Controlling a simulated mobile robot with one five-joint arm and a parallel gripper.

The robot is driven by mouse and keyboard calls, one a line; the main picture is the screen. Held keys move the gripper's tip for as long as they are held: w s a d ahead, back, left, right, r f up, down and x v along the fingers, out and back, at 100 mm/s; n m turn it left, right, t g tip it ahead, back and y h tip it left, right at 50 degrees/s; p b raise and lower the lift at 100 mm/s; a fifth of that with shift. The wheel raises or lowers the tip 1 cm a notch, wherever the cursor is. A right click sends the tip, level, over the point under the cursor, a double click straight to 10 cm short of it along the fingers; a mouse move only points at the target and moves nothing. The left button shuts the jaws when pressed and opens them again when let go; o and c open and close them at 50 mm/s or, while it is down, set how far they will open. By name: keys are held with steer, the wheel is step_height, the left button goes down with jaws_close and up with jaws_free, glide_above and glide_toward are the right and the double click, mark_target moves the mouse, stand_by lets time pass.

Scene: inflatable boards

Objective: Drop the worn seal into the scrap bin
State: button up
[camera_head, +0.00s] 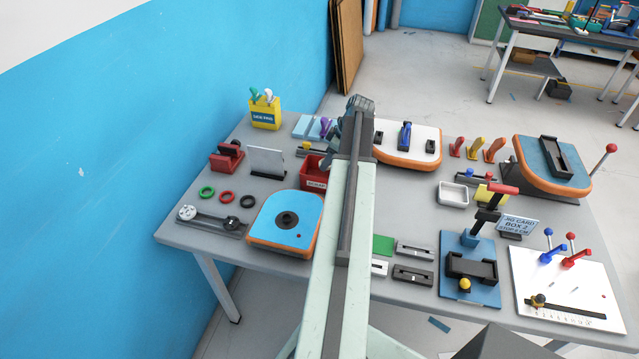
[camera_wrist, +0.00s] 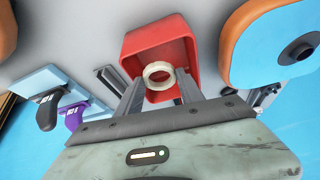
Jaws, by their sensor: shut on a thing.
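The worn seal, a cream ring (camera_wrist: 147,72), shows in the wrist view between the fingertips of my gripper (camera_wrist: 160,82), which is shut on it. The red scrap bin (camera_wrist: 183,30) lies behind the ring in that view, so the ring appears over the bin's open top. Its exact height above the bin is hard to tell. In the head view the bin (camera_head: 314,183) stands on the grey table, partly hidden by my arm. My gripper's fingers and the ring are hidden by the arm there.
A round-cornered blue and orange board (camera_head: 268,232) stands in front of the bin. Green (camera_head: 207,187), red (camera_head: 227,191) and black (camera_head: 247,196) rings lie to its left. A white plate (camera_head: 266,160) stands left of the bin, and a light blue block (camera_head: 308,127) lies behind it.

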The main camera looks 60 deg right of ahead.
steer(key=o, duration=1.4)
steer(key=shift+r, duration=0.1)
steer(key=p+v, duration=0.7)
steer(key=shift+s+r, duration=0.15)
steer(key=shift+r, duration=0.15)
